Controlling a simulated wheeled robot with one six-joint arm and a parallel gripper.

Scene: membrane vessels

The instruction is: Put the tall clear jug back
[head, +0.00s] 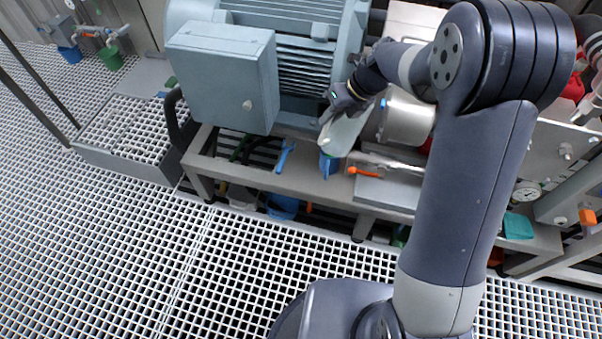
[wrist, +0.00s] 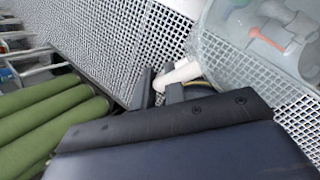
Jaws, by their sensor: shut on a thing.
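The tall clear jug (head: 343,133) hangs from my gripper (head: 338,104) in front of the large grey motor, above the grey bench. In the wrist view my gripper (wrist: 161,90) is shut on the jug's white handle (wrist: 180,74). The clear body of the jug (wrist: 255,45) fills the upper right there, and coloured things show through its wall. In the head view the jug looks tilted. I cannot tell whether its base touches anything.
The motor (head: 300,60) with its box stands close behind the jug. On the grey bench (head: 235,178) lie a blue tool (head: 285,155), an orange-handled part (head: 363,172) and a teal block (head: 518,226). Green cylinders (wrist: 45,125) are near in the wrist view. The grating floor (head: 110,240) is clear.

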